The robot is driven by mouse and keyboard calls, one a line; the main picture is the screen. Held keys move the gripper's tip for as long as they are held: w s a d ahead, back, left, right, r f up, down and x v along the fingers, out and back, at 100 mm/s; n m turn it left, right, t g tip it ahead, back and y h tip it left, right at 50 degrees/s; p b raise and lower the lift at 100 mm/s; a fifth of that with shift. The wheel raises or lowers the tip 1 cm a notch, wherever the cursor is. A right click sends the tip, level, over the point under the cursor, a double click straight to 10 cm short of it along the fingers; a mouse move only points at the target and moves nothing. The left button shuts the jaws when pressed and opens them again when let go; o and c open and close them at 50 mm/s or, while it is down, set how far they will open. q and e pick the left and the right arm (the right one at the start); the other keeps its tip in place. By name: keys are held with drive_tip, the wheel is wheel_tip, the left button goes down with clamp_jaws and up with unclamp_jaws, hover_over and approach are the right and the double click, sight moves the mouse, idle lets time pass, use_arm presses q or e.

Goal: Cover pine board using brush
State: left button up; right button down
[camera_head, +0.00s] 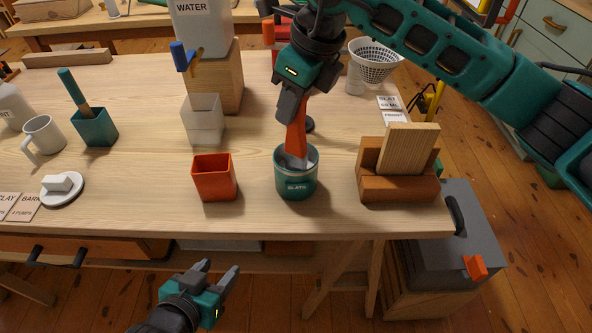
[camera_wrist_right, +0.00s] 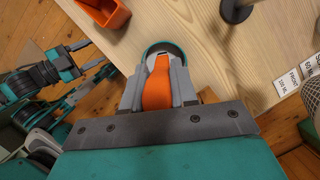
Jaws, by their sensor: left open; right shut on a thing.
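The pine board (camera_head: 408,149) stands tilted in a reddish-brown wooden holder (camera_head: 398,187) at the right of the table. Its visible face looks bare. My right gripper (camera_head: 293,108) is shut on the orange brush (camera_head: 296,137), which also shows between the fingers in the right wrist view (camera_wrist_right: 157,88). The brush points down into a teal can (camera_head: 297,186) with a label that seems to read "SLATE". Its lower end is hidden inside the can. My left gripper (camera_head: 222,277) is open and empty, below the table's front edge.
An orange square cup (camera_head: 214,178) stands just left of the can. A frosted container (camera_head: 203,118) and a wooden block (camera_head: 222,82) under a white water tank (camera_head: 203,25) are behind it. A teal holder (camera_head: 95,127), mug (camera_head: 44,137) and white-lidded dish (camera_head: 62,189) are at left.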

idle(0.4)
wheel_tip(320, 180, up, 9)
drive_tip(key=p, duration=0.5)
drive_tip(key=shift+f, duration=0.15)
idle(3.2)
drive_tip(key=shift+r+p, duration=1.65)
drive_tip(key=shift+r, duration=0.9)
drive_tip(key=shift+f, duration=0.15)
